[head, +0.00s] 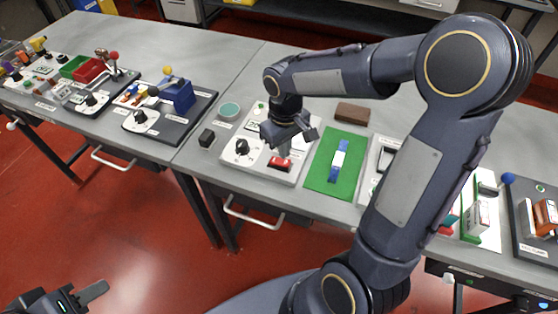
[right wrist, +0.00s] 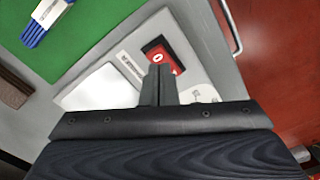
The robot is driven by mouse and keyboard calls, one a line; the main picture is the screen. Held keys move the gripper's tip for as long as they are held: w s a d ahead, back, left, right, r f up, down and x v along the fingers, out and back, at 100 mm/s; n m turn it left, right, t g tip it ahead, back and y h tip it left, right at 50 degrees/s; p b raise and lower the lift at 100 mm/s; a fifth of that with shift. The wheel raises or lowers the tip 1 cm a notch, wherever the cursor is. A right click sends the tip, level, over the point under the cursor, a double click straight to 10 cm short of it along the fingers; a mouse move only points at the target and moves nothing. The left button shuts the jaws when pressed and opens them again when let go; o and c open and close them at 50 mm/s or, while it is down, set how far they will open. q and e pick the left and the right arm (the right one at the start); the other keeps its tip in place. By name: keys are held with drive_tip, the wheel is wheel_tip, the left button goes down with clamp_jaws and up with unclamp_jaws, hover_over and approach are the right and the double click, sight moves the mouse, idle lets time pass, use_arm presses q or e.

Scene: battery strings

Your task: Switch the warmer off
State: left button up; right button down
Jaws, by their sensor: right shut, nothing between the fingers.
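The warmer unit is a pale plate (head: 228,158) on the middle table, with a black knob (head: 241,146) and a red rocker switch (head: 280,164) at its front right. In the right wrist view the red switch (right wrist: 154,46) shows a white round mark, partly covered by my fingers. My right gripper (head: 284,152) is shut and empty, pointing down right over the switch; its fingertips (right wrist: 160,70) also show in the right wrist view. I cannot tell whether they touch the switch. My left gripper (head: 88,294) is low at the left, away from the table; its jaw opening is unclear.
A black block (head: 206,138) and a teal disc (head: 229,111) are at the left. My right arm hides part of the table.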

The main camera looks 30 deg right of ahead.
sight(285, 162)
drive_tip(key=shift+f+b, duration=1.05)
drive_tip(key=shift+f, duration=0.3)
idle(0.6)
drive_tip(key=shift+r, duration=0.2)
wheel_tip(285, 162, up, 7)
drive_tip(key=p, duration=0.6)
drive_tip(key=shift+f, duration=0.1)
idle(0.3)
drive_tip(key=s+a+r+m+t+y, duration=0.2)
drive_tip(key=s+r, duration=0.1)
drive_tip(key=s, duration=0.5)
drive_tip(key=s+a+r+m+t+y, duration=0.1)
drive_tip(key=s+a+r+m+t, duration=0.1)
drive_tip(key=s, duration=0.7)
drive_tip(key=shift+r+t+y, duration=0.4)
drive_tip(key=shift+r+t, duration=0.2)
drive_tip(key=shift+t, duration=0.2)
